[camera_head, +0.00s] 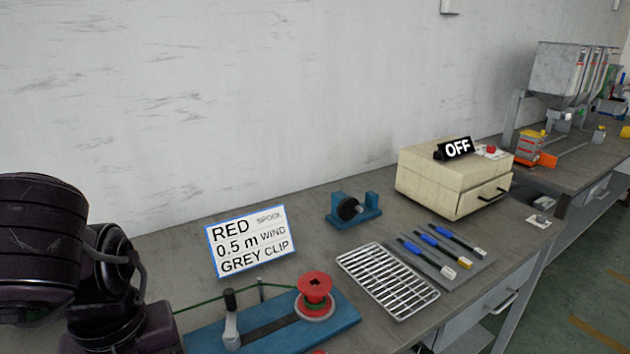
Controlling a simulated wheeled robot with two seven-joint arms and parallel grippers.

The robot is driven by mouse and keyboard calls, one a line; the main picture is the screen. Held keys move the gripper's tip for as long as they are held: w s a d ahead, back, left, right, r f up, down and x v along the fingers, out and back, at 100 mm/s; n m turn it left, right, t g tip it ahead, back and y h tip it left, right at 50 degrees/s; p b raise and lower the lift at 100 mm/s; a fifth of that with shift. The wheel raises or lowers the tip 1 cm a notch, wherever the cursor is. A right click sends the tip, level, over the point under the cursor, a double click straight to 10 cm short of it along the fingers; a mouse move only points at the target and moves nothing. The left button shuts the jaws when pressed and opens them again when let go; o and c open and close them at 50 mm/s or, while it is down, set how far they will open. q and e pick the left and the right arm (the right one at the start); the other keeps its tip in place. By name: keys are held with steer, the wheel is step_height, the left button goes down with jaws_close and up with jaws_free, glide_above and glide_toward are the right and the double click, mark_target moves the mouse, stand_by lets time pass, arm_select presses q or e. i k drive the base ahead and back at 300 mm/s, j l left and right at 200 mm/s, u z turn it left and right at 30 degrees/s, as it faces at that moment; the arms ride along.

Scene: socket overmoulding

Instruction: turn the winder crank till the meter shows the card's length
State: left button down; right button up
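The card (251,241) stands at the back of the bench and reads "RED SPOOL, 0.5 m WIND, GREY CLIP". The winder's blue base (340,325) is at the bottom middle, with a red spool (315,289) on its right part. A grey arm with a black knob (230,311), which looks like the crank, stands on its left part. A green cord (200,302) runs there from the left. I see no meter reading. My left arm fills the lower left, its gripper out of view. My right gripper is not in view.
A wire rack (388,280) and a grey tray (480,262) with blue-handled tools lie right of the winder. A blue stand with a black wheel (350,208) is behind. A beige box (450,177) bears an "OFF" sign (454,149). Hoppers (560,72) stand far right.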

mark_target(231, 341)
steer(key=k+j, duration=0.2)
steer(key=k, duration=0.3)
steer(key=k+j, duration=0.2)
steer(key=k, duration=0.3)
steer(key=k+j, duration=0.2)
steer(key=k, duration=0.3)
